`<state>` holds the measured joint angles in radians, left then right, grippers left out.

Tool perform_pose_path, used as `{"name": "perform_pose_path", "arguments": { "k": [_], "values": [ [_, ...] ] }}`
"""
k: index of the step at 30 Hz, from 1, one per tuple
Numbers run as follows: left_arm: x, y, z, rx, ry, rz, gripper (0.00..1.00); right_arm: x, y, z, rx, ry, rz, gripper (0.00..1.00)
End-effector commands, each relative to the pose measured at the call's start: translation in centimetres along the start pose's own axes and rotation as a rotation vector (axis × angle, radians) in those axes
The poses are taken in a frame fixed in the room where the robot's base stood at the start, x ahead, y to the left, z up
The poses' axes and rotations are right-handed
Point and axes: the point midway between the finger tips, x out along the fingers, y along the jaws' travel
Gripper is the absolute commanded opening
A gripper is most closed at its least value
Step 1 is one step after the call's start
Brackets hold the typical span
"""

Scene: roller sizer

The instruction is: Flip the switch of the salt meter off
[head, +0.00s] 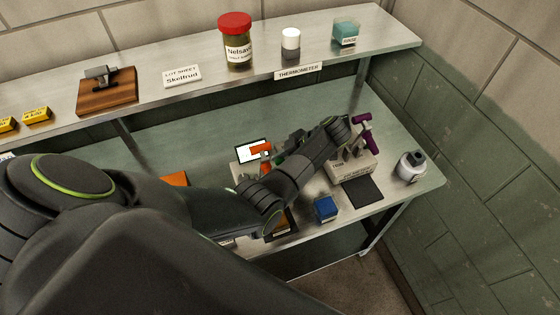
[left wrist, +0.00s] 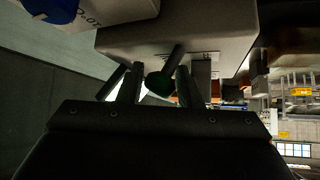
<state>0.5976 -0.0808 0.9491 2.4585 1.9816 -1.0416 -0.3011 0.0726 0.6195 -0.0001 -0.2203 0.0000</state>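In the left wrist view, a pale box-shaped device (left wrist: 225,30) with small labels fills the top middle. The fingers are apart, one on each side of the tip; contact is unclear. In the head view, my left gripper (head: 284,150) is beside an orange lever (head: 261,148) at a device with a white screen (head: 250,154). My arm hides part of the bench there. I cannot read which device is the salt meter. My right gripper is out of view.
A device with a purple handle (head: 369,138) stands right of my wrist. The upper shelf holds a red-lidded jar (head: 236,42) and a thermometer sign (head: 298,71).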

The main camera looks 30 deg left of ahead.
Motion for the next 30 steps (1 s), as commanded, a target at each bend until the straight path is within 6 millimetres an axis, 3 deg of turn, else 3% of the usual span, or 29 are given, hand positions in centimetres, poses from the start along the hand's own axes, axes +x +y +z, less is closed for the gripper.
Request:
{"name": "perform_pose_path", "arguments": {
  "k": [1, 6, 16, 30],
  "values": [
    [0.0, 0.0, 0.0, 0.000, 0.000, 0.000, 0.25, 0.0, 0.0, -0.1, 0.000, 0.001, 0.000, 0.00],
    [0.0, 0.0, 0.0, 0.000, 0.000, 0.000, 0.03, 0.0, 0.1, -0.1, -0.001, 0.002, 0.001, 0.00],
    [-0.3, -0.7, 0.1, -0.094, 0.056, 0.096, 0.03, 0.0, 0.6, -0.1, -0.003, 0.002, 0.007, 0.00],
    [-0.8, -1.8, 0.3, -0.314, 0.183, 0.313, 0.03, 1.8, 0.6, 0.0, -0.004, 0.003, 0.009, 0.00]
  ]
}}
